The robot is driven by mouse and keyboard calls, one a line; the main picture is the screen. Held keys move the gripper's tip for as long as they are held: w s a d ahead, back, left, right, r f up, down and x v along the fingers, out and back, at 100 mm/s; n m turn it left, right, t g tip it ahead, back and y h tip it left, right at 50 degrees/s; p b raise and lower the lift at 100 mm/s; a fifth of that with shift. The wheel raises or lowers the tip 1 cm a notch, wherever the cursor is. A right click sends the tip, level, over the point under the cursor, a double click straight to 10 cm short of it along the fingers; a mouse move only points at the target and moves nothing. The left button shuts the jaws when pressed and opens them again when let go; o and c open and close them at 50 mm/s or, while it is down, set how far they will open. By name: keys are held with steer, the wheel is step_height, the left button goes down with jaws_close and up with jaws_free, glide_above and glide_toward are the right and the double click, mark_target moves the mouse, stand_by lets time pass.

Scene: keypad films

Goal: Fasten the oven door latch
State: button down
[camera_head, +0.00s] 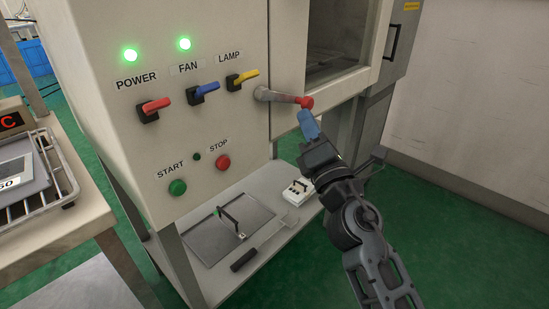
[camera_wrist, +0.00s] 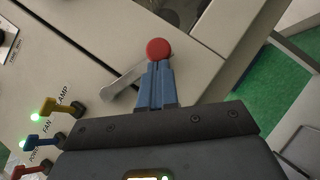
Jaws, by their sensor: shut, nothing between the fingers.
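The oven door latch (camera_head: 276,96) is a grey lever with a red knob (camera_head: 307,102) at its right end. It lies nearly level across the seam between the control panel and the oven door (camera_head: 345,88). My gripper (camera_head: 306,117) has blue fingers that are shut and empty, with their tips at or just below the red knob. In the wrist view the red knob (camera_wrist: 158,49) is just beyond the shut fingertips (camera_wrist: 156,66), and the grey lever (camera_wrist: 122,82) runs down to the left. I cannot tell whether the fingertips touch the knob.
Red (camera_head: 154,107), blue (camera_head: 203,92) and yellow (camera_head: 242,79) switches sit left of the latch, under two lit green lamps. Green START (camera_head: 177,187) and red STOP (camera_head: 223,162) buttons are below. A lower shelf (camera_head: 268,190) holds a tray and a spatula-like tool.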

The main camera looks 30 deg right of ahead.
steer(key=shift+d+r+n+y+b, duration=0.15)
steer(key=shift+n+y+b, duration=0.25)
steer(key=shift+n, duration=0.1)
steer(key=shift+w+d+r+n+t, duration=0.1)
steer(key=shift+r+n+t, duration=0.05)
steer(key=shift+n+t, duration=0.15)
steer(key=shift+w+d+r+n+t+y+b, duration=0.1)
steer(key=shift+d+r+n+t+y+b, duration=0.15)
steer(key=shift+n+y+b, duration=0.3)
steer(key=shift+d+r+n+t+y+b, duration=0.15)
steer(key=shift+r+n+t+y+b, duration=0.2)
steer(key=shift+n, duration=0.4)
steer(key=shift+w+d+r+y, duration=0.1)
steer(key=shift+d+r+y, duration=0.2)
steer(key=shift+r, duration=0.35)
